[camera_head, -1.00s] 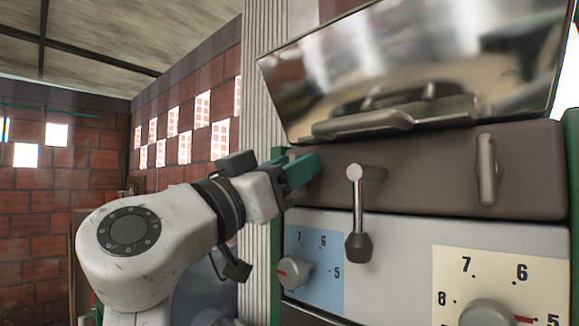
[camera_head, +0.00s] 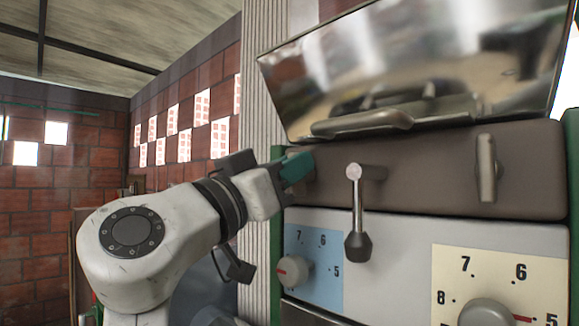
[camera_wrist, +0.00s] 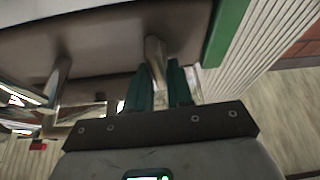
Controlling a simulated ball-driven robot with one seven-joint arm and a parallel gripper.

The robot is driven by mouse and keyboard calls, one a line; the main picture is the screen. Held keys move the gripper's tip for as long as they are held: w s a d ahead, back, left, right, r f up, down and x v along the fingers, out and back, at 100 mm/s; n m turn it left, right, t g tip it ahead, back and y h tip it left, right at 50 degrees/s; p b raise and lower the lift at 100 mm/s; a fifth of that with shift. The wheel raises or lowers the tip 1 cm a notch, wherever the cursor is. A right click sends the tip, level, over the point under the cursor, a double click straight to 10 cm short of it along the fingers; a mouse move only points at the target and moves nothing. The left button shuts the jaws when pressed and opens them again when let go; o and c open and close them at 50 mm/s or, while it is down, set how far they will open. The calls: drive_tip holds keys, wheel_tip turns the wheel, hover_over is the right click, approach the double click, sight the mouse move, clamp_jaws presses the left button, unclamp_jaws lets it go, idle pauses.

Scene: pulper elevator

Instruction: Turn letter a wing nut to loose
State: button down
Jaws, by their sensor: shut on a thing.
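A metal wing nut (camera_wrist: 155,52) sits on the brown machine panel (camera_head: 425,185) in the wrist view. My gripper (camera_wrist: 160,78) has a green finger on each side of it and is shut on it. In the head view my gripper (camera_head: 298,168) is at the panel's left end, and its fingers hide the held wing nut there. A second wing nut (camera_head: 486,168) stands upright at the panel's right side. No letter labels are readable.
A lever with a dark knob (camera_head: 357,245) hangs from the panel, right of my gripper. Below are a small dial (camera_head: 294,270) and a large dial (camera_head: 490,313). A shiny tilted metal tray (camera_head: 420,70) is above. A green post (camera_head: 277,240) stands close at the left.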

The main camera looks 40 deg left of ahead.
drive_tip(key=shift+a+f+n+g+y+p, duration=0.15)
drive_tip(key=shift+n+g+y+p, duration=0.9)
drive_tip(key=shift+n, duration=2.45)
drive_tip(key=shift+a+f+n+g+y+p, duration=0.15)
drive_tip(key=shift+n+g+y+p, duration=0.85)
drive_tip(key=shift+n, duration=2.5)
drive_tip(key=shift+a+f+n+g+y+p, duration=0.15)
drive_tip(key=shift+n+g+y+p, duration=0.3)
drive_tip(key=shift+n+y+p, duration=2.1)
drive_tip(key=shift+n+h+b, duration=0.7)
drive_tip(key=shift+n+h, duration=0.35)
drive_tip(key=shift+h, duration=0.15)
drive_tip(key=c, duration=1)
unclamp_jaws()
drive_tip(key=shift+c, duration=0.2)
drive_tip(key=b+v, duration=0.3)
drive_tip(key=v, duration=0.7)
drive_tip(key=shift+s+b, duration=0.35)
drive_tip(key=shift+s, duration=0.05)
